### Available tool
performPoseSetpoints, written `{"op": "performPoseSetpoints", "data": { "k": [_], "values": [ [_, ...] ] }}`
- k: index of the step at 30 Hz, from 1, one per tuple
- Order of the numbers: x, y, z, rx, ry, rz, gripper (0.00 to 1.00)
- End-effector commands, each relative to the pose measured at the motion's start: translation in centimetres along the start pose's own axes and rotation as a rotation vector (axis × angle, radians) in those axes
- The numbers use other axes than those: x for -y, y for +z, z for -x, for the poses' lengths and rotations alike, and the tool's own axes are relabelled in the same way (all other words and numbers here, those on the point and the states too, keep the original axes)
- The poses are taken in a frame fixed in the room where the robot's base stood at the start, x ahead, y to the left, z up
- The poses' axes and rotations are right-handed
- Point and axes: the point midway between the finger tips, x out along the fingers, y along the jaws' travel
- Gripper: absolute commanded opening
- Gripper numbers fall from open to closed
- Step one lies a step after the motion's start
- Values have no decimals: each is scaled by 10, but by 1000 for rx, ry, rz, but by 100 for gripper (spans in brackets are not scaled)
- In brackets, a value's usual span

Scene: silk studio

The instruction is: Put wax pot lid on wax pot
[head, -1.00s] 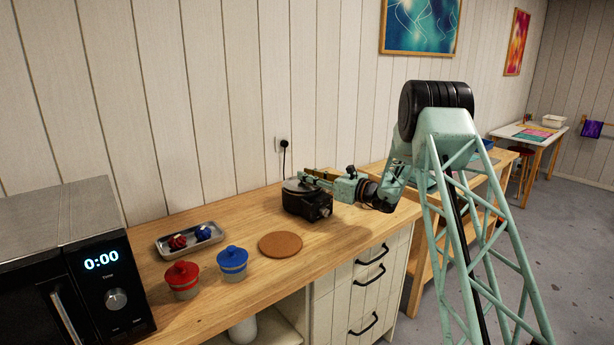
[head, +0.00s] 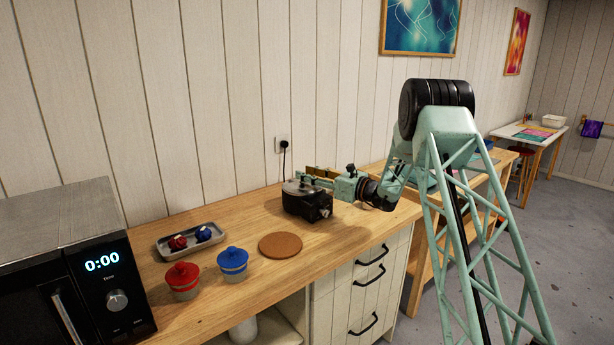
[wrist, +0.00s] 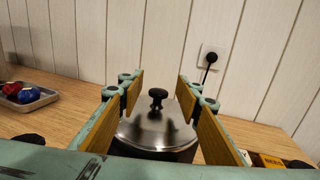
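The wax pot (head: 308,206) is a black, boxy heater on the wooden counter. The shiny metal wax pot lid (head: 295,187) lies over its top and looks roughly level. In the wrist view the lid (wrist: 158,128) has a black knob standing upright. My gripper (head: 313,175) is at the pot's upper right in the head view. In the wrist view my gripper (wrist: 160,78) is open, with the wood-coloured finger pads on both sides of the knob and a gap at each side. The pot's rim is mostly hidden, so I cannot see the whole seam.
A round cork mat (head: 280,245) lies bare in front of the pot. A blue jar (head: 232,262), a red jar (head: 181,279) and a grey tray (head: 166,252) with small red and blue items stand left. A microwave (head: 60,270) is far left. A wall socket (head: 282,144) is behind.

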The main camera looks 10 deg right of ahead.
Motion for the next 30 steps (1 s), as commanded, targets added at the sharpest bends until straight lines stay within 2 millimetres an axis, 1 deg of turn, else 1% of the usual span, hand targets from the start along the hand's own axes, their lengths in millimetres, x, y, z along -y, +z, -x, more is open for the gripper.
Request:
{"op": "performPoseSetpoints", "data": {
  "k": [1,21,24,30],
  "values": [
    [0,5,1,0,0,0,32],
    [1,3,97,0,-2,-1,32],
    [1,2,107,-1,-1,-1,32],
    [0,2,118,0,0,-1,32]
  ]
}}
